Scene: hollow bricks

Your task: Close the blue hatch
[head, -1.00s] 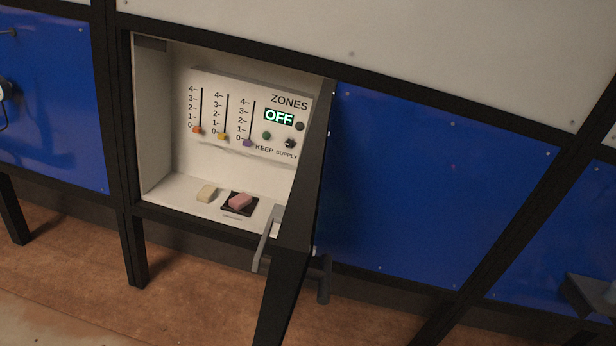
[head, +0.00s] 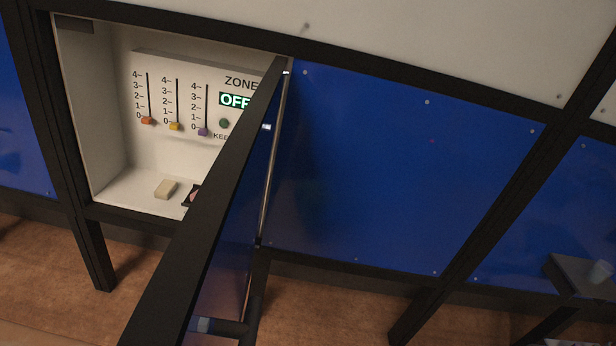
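The blue hatch (head: 232,255) stands open, swung out toward me from the right side of a white compartment (head: 85,120). I see it at a steep angle: its thick dark edge (head: 205,215) runs from the top of the opening down to the lower left. A narrow strip of its blue outer face shows right of that edge. A dark bar-like handle (head: 225,327) with a light grey band sticks out from the hatch near the bottom of the picture. My gripper is not in view.
Inside the compartment are sliders (head: 175,105), a lit display (head: 236,100), a beige block (head: 166,188) and a partly hidden pink block. A fixed blue panel (head: 400,170) lies to the right. A dark bracket (head: 575,275) juts out at the lower right. Brown floor shows below.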

